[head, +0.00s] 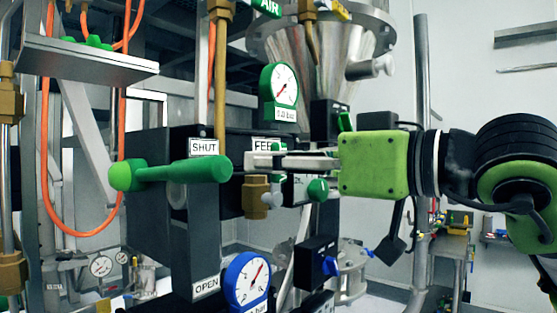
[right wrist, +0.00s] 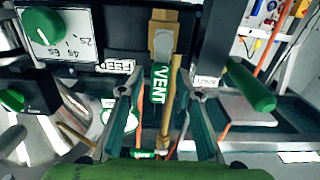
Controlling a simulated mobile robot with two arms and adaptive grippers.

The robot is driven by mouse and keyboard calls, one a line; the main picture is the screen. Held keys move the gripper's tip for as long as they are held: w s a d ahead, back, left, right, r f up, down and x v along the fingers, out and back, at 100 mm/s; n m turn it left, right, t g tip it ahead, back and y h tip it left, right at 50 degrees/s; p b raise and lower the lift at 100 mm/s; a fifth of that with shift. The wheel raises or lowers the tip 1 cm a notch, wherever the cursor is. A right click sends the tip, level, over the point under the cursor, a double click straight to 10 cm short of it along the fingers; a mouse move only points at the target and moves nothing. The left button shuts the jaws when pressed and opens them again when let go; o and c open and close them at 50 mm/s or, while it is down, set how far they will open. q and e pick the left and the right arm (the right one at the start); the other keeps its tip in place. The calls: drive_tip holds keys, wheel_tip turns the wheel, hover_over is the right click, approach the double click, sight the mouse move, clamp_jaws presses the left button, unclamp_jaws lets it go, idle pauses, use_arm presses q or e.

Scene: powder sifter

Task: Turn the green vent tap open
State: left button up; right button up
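The green vent tap (right wrist: 160,85), lettered VENT, hangs from a brass valve body (right wrist: 162,38) in the right wrist view. The brass body also shows in the head view (head: 255,196), below my fingers; the vent handle there is mostly hidden behind them. My right gripper (right wrist: 162,88) is open, one finger on either side of the vent tap, with gaps visible on both sides. In the head view my right gripper (head: 250,162) reaches in from the right, fingers pointing left. Contact with the tap cannot be told. My left gripper is not in view.
A big green lever (head: 175,172) sticks out near the SHUT label (head: 204,147), left of my fingers; OPEN (head: 206,287) is below. A green-rimmed gauge (head: 284,86) stands above, a blue gauge (head: 246,281) below. A dial knob (head: 318,189) is close under my gripper.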

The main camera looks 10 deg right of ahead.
drive_tip(key=shift+s+d, duration=0.1)
drive_tip(key=v, duration=1.1)
drive_tip(key=shift+s+d, duration=0.3)
